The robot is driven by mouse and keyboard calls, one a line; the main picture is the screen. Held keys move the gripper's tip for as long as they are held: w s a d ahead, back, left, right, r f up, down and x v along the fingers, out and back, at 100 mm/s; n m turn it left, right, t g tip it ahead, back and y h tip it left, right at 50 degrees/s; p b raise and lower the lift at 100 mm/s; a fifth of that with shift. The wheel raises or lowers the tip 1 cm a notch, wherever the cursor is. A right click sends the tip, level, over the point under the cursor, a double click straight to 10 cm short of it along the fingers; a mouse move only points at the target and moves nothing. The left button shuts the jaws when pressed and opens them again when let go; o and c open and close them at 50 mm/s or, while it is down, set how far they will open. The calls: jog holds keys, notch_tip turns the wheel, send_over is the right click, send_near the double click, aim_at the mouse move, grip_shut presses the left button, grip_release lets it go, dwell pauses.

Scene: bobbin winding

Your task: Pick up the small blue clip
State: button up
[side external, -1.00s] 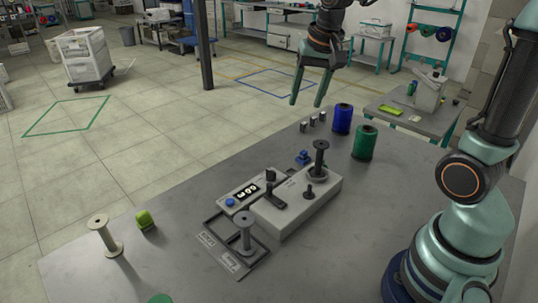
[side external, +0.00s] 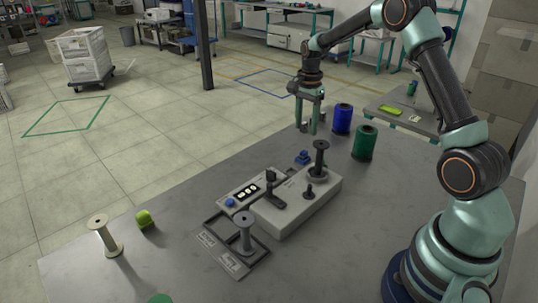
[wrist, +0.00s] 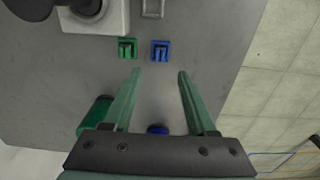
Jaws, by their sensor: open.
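The small blue clip (side external: 303,157) lies on the grey table just behind the winding machine (side external: 300,197). In the wrist view the blue clip (wrist: 160,50) is ahead of my fingertips, between their lines and apart from them. A similar green clip (wrist: 127,48) lies to its left; I cannot make it out in the side view. My gripper (side external: 307,129) is open and points down near the table's far edge, beyond the blue clip. In the wrist view the fingers of my gripper (wrist: 160,72) are spread, with nothing held between them.
A blue thread spool (side external: 342,118) and a green thread spool (side external: 364,142) stand right of my gripper. A dark bobbin (side external: 320,160) stands upright on the machine, close to the clip. A pale bobbin (side external: 105,237) and a lime-green object (side external: 145,219) are at the left.

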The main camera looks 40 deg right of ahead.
aim_at(304, 151)
notch_tip(304, 151, down, 9)
jog(key=shift+r, duration=0.15)
dwell(0.4)
grip_shut()
